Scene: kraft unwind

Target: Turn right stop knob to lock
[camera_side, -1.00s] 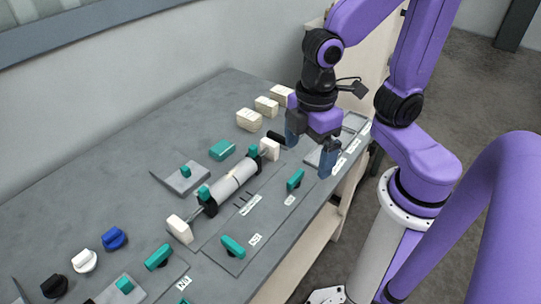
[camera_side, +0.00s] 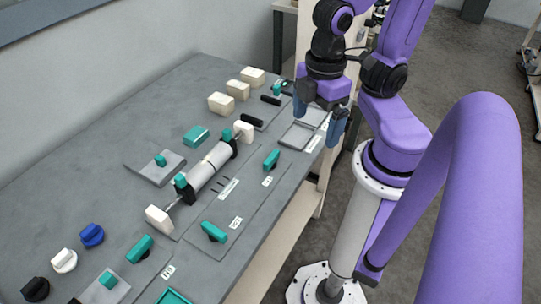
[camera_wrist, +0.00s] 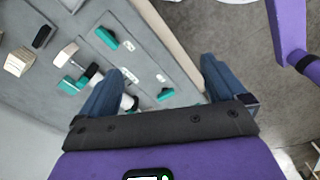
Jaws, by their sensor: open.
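A teal bar-shaped knob (camera_side: 271,159) sits on the grey panel beside the right end of the white roll (camera_side: 208,167); I take it as the right stop knob.
Cream blocks (camera_side: 221,103) and black bars (camera_side: 252,122) stand behind the roll. A shallow grey tray (camera_side: 297,135) lies near my gripper. More knobs, blue (camera_side: 92,235) and white (camera_side: 64,260), are at the left front. The bench's front edge runs along the right.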

